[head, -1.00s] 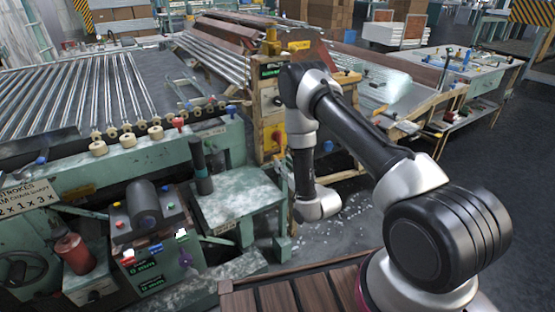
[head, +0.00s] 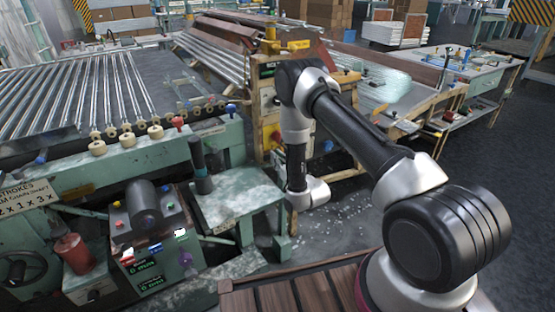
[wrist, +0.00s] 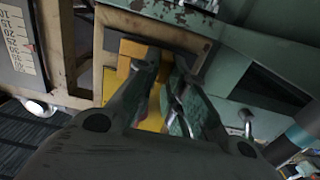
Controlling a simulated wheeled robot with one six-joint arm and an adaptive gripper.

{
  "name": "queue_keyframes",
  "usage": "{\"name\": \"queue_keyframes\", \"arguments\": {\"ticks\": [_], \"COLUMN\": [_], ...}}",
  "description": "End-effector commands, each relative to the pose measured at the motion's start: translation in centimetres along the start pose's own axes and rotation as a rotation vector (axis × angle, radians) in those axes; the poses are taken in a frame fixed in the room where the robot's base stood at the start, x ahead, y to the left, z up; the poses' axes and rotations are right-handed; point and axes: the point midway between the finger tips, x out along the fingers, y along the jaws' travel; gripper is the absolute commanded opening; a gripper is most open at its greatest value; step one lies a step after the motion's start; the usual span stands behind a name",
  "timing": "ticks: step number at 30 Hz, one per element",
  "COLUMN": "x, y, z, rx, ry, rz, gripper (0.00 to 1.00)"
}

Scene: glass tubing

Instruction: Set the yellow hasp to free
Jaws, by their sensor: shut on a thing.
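In the wrist view, the yellow hasp (wrist: 128,52) is a flat yellow piece in front of a green machine frame, partly covered by my fingers. More yellow shows lower, between the fingers. My gripper (wrist: 164,68) reaches onto it, its two fingers close around a narrow part that I see poorly. The contact itself is largely hidden by the fingers. In the head view, my gripper is hidden behind my wrist. A yellow panel with a red knob (head: 276,136) shows on the post left of my arm; I cannot tell whether it is the hasp.
A green side table (head: 240,197) stands left of my wrist. A control box (head: 158,262) with buttons is at the lower left. Glass tubes (head: 80,90) lie on the roller bed behind. A scale plate (wrist: 20,45) is at the left of the wrist view.

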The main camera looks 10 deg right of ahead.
Motion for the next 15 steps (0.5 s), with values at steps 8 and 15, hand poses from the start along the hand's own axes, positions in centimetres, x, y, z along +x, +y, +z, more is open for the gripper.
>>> {"name": "queue_keyframes", "arguments": {"ticks": [8,15], "x": [0.0,0.0], "y": [-2.4,-3.0], "z": [0.0,0.0], "rx": [-0.001,0.0], "ry": [0.0,0.0], "rz": [-0.003,-0.003], "gripper": [0.0,0.0]}}
